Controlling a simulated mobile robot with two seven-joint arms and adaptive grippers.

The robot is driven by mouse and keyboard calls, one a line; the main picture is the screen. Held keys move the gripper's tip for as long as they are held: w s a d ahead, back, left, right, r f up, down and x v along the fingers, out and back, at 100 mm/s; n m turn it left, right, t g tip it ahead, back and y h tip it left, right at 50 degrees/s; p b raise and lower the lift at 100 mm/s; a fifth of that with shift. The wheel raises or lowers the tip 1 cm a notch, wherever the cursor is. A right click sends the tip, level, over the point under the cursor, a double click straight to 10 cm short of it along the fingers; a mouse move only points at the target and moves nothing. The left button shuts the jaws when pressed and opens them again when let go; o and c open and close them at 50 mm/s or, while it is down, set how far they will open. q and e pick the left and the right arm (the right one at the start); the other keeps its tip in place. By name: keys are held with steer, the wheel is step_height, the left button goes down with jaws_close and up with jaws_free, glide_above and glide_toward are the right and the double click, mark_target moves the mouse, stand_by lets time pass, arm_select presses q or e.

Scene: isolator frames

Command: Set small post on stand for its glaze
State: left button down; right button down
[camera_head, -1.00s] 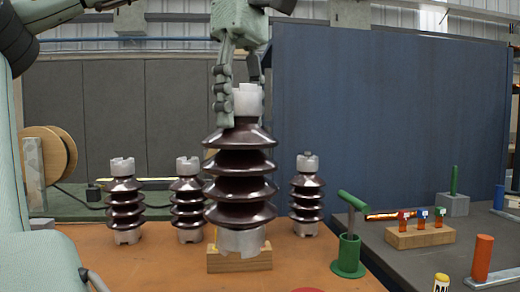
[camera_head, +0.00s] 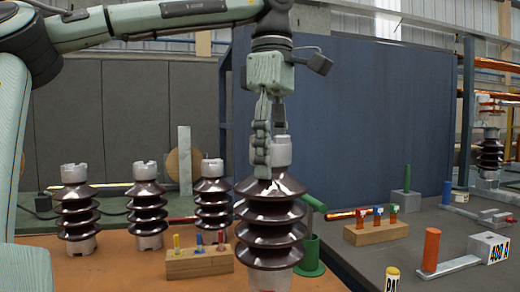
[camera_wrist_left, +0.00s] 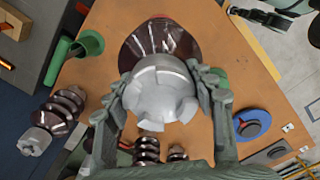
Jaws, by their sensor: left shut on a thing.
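My left gripper (camera_head: 273,150) is shut on the pale metal cap of a dark brown ribbed post insulator (camera_head: 270,233), held upright; its lower end runs out of the picture. In the left wrist view its cap (camera_wrist_left: 160,88) sits between both fingers. Three smaller brown posts stand on the orange table at left: one post (camera_head: 77,212), a middle post (camera_head: 147,215) and a third post (camera_head: 212,196). Another brown post (camera_head: 490,155) shows on a pale support at the far right. I cannot tell which stand is the task's. My right gripper is not in view.
A wooden block (camera_head: 190,268) with coloured pegs is left of the held post. A green cup (camera_head: 312,258) is partly behind it. A second block (camera_head: 374,233) with tagged pegs and an orange cylinder (camera_head: 431,249) stand on the dark bench at right.

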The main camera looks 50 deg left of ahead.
mark_target(271, 181)
arm_select(q)
steer(key=shift+f, duration=1.7)
steer(key=c, duration=0.6)
jaws_free()
steer(key=shift+s+f, duration=0.1)
steer(key=shift+f, duration=0.1)
steer(key=shift+o, duration=0.2)
steer(key=shift+r, duration=0.1)
step_height(271, 181, up, 12)
steer(key=shift+f, duration=0.1)
